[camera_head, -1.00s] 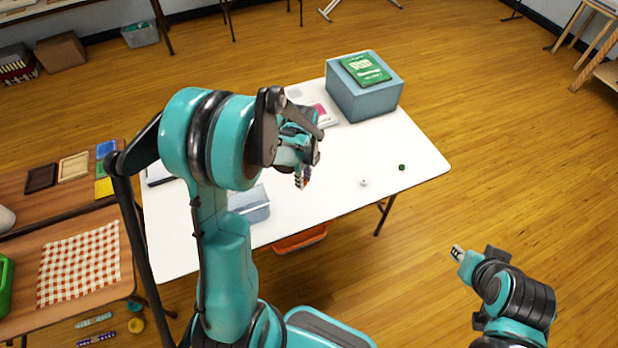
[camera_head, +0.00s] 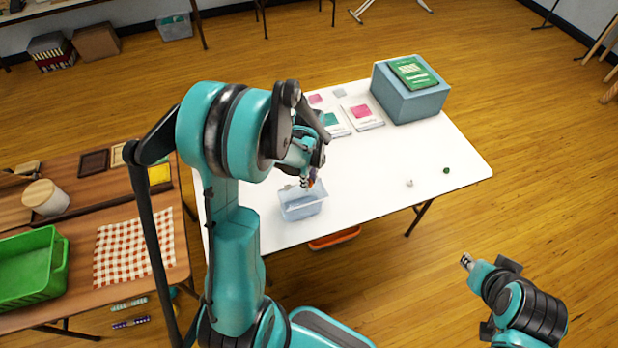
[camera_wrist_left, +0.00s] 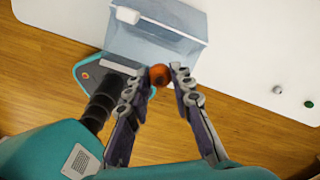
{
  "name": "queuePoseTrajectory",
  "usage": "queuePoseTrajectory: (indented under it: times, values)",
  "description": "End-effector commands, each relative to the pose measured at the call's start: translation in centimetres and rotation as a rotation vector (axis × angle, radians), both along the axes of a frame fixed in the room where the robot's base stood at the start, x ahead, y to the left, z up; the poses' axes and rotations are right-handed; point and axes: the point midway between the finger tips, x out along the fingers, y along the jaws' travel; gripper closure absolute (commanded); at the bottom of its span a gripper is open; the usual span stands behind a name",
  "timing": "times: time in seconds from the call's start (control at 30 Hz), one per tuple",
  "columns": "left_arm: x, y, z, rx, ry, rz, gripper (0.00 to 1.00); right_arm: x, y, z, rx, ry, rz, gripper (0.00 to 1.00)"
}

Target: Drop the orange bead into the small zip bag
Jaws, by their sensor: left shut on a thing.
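My left gripper (camera_head: 308,184) is shut on the orange bead (camera_wrist_left: 159,75), which sits between its fingertips in the left wrist view. In the head view the fingertips are over or near the far edge of a pale blue, see-through open holder (camera_head: 302,205) on the white table. This holder looks like the small zip bag; it also shows in the left wrist view (camera_wrist_left: 150,45), just beyond the bead, with a white piece at its rim. The bead looks apart from its inside. My right gripper (camera_head: 467,261) is off the table at lower right; its opening is too small to judge.
The white table (camera_head: 370,180) holds a blue box (camera_head: 410,95) with a green pack on top, flat cards (camera_head: 362,112), a small white item (camera_head: 409,183) and a green bead-like item (camera_head: 446,170). A wooden table with a green crate (camera_head: 30,270) stands left. The white table's middle is clear.

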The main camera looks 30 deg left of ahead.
Motion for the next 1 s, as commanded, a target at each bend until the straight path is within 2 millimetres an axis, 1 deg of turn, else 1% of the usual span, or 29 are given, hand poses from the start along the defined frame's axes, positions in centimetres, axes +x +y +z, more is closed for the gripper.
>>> queuePoseTrajectory:
  times: [0.03,0.13,0.47,0.77,1.0]
  values:
    - [0.01,0.01,-0.67,0.000,0.000,0.000,0.87,0.00,0.00,-0.52,0.000,0.000,0.000,0.71]
    - [0.00,0.01,-1.11,0.000,0.000,0.000,0.87,-0.01,0.00,-0.76,0.000,0.000,0.000,0.71]
    - [0.00,0.00,-1.10,0.000,0.000,0.000,0.87,0.00,0.00,-0.70,0.000,0.000,0.000,0.71]
    - [-0.01,0.00,-1.58,0.000,0.000,0.000,0.87,0.00,0.00,-1.39,0.000,0.000,0.000,0.71]
    - [-0.01,0.00,-1.53,0.000,0.000,0.000,0.87,0.00,0.00,-1.38,0.000,0.000,0.000,0.71]
